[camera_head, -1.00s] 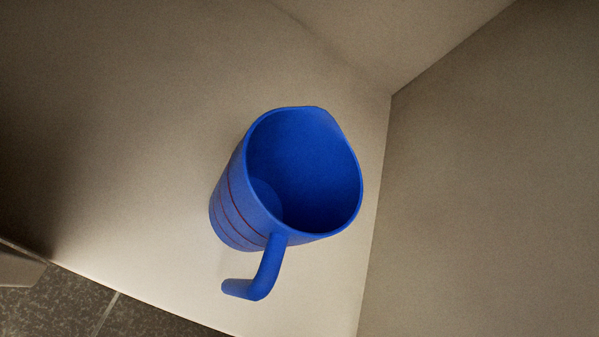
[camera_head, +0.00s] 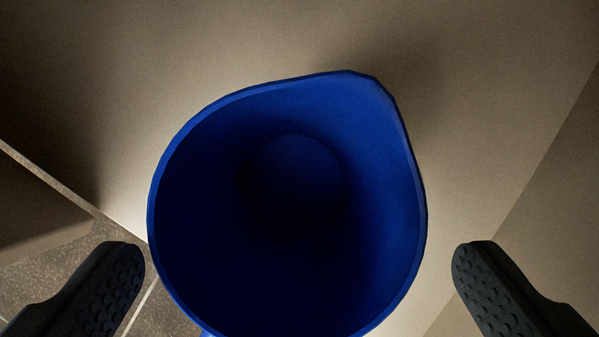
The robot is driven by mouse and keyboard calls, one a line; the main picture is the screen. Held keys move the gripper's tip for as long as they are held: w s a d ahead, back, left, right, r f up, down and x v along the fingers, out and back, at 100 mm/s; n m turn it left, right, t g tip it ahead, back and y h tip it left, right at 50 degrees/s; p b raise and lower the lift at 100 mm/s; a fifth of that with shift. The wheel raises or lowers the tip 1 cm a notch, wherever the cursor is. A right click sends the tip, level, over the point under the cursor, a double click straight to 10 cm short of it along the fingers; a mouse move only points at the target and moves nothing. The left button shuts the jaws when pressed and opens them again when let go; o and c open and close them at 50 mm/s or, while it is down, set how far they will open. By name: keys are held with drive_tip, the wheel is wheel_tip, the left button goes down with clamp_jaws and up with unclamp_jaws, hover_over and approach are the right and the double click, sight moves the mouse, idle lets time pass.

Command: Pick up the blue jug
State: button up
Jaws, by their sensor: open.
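The blue jug (camera_head: 300,235) fills the middle of the view, seen from above straight into its open top. Its spout points to the upper right. The jug looks upright and empty, with its round bottom visible inside. The handle is almost wholly hidden below the lower picture edge. My gripper (camera_head: 298,270) is open, with one dark, dimpled finger on the left of the jug and the other on the right. Gaps show between both fingers and the rim in the picture. How deep the fingertips are relative to the rim I cannot tell.
The jug stands on a pale beige surface (camera_head: 470,130). A beige wall (camera_head: 560,200) rises at the right, fairly near the right finger. At the lower left are the surface's edge, a beige panel (camera_head: 35,210) and grey floor tiles (camera_head: 165,310) below.

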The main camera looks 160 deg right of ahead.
drive_tip(key=shift+a+x, duration=0.1)
drive_tip(key=shift+x, duration=1.2)
drive_tip(key=shift+a+x, duration=0.15)
drive_tip(key=shift+x, duration=1.15)
drive_tip(key=shift+r, duration=0.1)
drive_tip(key=c, duration=1)
